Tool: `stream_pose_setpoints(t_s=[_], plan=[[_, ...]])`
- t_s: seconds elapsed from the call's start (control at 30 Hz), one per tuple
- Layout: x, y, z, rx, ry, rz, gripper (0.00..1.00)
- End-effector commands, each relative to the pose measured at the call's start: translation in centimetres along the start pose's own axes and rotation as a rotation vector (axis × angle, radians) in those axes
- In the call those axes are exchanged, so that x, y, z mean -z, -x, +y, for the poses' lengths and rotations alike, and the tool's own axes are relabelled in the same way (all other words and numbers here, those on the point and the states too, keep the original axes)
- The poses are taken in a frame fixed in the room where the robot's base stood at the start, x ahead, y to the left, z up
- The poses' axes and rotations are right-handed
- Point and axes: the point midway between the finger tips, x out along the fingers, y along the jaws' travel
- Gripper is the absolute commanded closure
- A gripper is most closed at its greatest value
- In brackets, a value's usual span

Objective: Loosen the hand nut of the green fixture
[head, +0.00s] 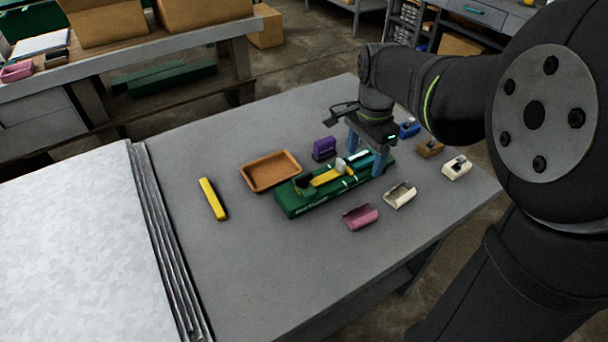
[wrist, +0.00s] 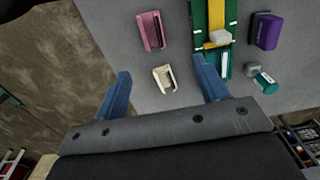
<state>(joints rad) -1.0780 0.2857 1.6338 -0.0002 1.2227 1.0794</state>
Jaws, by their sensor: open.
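The green fixture (head: 300,203) is a long green base on the grey table, with a yellow bar (head: 325,178) along its top. A pale block (wrist: 220,37) sits on the yellow bar in the wrist view and may be the hand nut; I cannot tell for sure. A teal cylinder (wrist: 266,83) with a grey end lies beside the fixture's near end in the wrist view. My gripper (head: 365,163) is open, its blue fingers over the fixture's right end in the head view.
A cream bracket (head: 400,195) and a pink bracket (head: 360,217) lie in front of the fixture. A purple block (head: 324,148) and an orange tray (head: 270,171) stand behind it. Blue, brown and white blocks (head: 457,168) are at right. A yellow bar-shaped piece (head: 212,198) lies at left.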

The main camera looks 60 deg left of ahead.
Motion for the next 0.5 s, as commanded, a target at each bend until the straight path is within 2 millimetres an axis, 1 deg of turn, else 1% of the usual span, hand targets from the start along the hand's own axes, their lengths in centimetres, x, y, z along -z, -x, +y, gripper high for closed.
stream_pose_setpoints(t_s=[0.03,0.07,0.1,0.17,0.23,0.3,0.37,0.43,0.5], plan=[[-0.9,0.8,-1.8,0.003,0.010,0.001,0.43],[-1.6,1.3,-2.9,0.004,0.011,0.001,0.49],[-2.5,2.1,-4.5,0.004,0.012,0.001,0.57],[-4.0,3.2,-6.5,0.004,0.012,0.001,0.67],[-5.7,4.3,-8.6,0.003,0.011,0.001,0.67],[-7.1,5.2,-10.1,0.002,0.009,0.001,0.67],[-8.0,5.7,-10.9,0.001,0.006,0.000,0.67],[-8.5,5.9,-11.4,0.000,0.003,0.000,0.67],[-8.7,5.6,-11.5,-0.001,0.001,0.000,0.67]])
